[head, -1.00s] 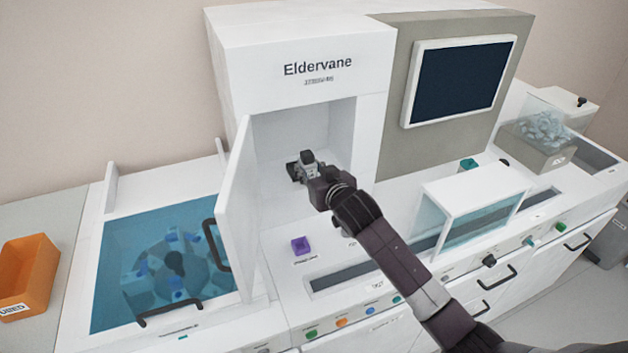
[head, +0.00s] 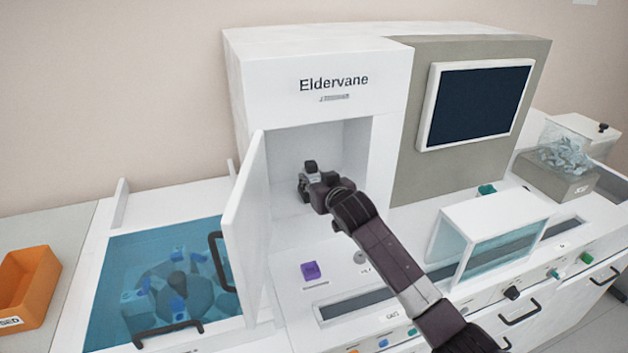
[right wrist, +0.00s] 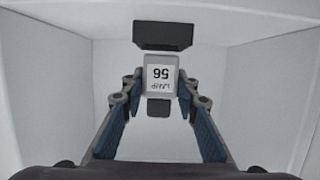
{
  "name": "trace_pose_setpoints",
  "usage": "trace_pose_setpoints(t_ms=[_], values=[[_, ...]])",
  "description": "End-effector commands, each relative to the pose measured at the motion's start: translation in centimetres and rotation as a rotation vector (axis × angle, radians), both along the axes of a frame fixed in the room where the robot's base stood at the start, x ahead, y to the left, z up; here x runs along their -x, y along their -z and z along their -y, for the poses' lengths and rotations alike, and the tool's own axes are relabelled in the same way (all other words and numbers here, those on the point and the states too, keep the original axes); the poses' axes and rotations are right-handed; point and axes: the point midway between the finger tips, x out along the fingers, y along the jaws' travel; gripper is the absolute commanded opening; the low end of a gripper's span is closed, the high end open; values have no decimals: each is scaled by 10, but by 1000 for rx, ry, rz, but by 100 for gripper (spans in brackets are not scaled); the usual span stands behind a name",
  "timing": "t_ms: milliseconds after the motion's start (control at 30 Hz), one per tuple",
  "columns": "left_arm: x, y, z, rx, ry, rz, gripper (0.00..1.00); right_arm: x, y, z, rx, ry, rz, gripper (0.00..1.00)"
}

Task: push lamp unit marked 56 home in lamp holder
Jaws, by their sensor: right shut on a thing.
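The lamp unit (right wrist: 159,75) is a small light-grey block; its white label reads 56 upside down in the right wrist view. My right gripper (head: 307,186) is inside the open compartment of the white machine, shut on the lamp unit, with a finger on each side of it. The lamp holder (right wrist: 163,35) is a dark block straight ahead of the unit against the back of the compartment. In the head view the gripper hides much of this. My left gripper is out of view.
The compartment's white door (head: 245,228) stands open on the left, close to my arm. Compartment walls enclose the gripper on both sides. A purple block (head: 311,270) sits on the counter in front. A blue-lidded bay (head: 125,262) lies to the left.

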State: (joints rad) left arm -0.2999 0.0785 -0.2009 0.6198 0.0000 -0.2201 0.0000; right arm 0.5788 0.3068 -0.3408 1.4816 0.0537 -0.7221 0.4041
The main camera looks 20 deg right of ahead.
Motion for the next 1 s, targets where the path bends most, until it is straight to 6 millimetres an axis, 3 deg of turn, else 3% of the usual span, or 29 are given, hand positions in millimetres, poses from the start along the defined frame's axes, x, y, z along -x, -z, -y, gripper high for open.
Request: trace_pose_setpoints(t_ms=[1000], values=[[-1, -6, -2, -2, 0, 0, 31, 0, 0, 0, -1, 0, 2, 0]])
